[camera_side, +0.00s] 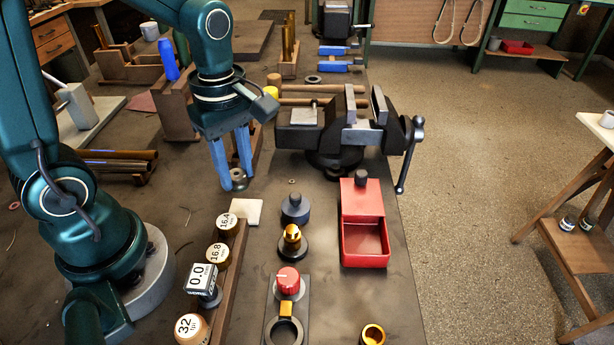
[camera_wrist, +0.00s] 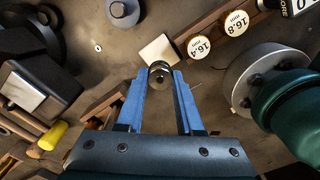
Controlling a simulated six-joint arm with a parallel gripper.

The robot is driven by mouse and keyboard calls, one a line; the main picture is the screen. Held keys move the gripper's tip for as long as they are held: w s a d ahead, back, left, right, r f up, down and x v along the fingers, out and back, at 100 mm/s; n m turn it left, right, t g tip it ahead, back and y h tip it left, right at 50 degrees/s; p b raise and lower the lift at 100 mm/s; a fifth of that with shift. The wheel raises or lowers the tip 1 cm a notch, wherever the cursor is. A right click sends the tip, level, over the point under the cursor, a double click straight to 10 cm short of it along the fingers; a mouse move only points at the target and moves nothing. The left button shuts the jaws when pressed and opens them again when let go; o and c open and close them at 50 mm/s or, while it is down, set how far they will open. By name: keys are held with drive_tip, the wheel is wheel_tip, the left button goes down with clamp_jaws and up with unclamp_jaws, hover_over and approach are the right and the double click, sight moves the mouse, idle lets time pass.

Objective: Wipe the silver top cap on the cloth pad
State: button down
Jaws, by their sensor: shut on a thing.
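My gripper (camera_side: 235,181) has its blue fingers shut on the silver top cap (camera_side: 239,175), a small round metal piece. The cap also shows between the fingertips in the wrist view (camera_wrist: 158,82), where my gripper (camera_wrist: 159,76) points toward the pad. The cloth pad (camera_side: 246,212) is a small off-white square on the bench, just in front of the cap in the side view. In the wrist view the pad (camera_wrist: 158,48) lies just beyond the fingertips, partly covered by the cap. The cap looks held above the bench; I cannot tell whether it touches the pad.
A wooden rail with labelled round pieces (camera_side: 217,254) runs beside the pad. A dark grey knobbed piece (camera_side: 295,210), a brass-topped piece (camera_side: 292,243) and a red open box (camera_side: 364,239) stand to the right. A vise (camera_side: 335,135) stands behind.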

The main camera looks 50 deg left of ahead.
sight(245, 206)
drive_tip(key=shift+f, duration=2.85)
drive_tip(key=shift+f, duration=0.15)
drive_tip(key=shift+w+a, duration=0.15)
drive_tip(key=shift+w+a, duration=0.2)
drive_tip(key=shift+s+d, duration=0.1)
drive_tip(key=shift+s+d, duration=0.6)
drive_tip(key=shift+w+a, duration=0.15)
drive_tip(key=shift+w+a, duration=0.55)
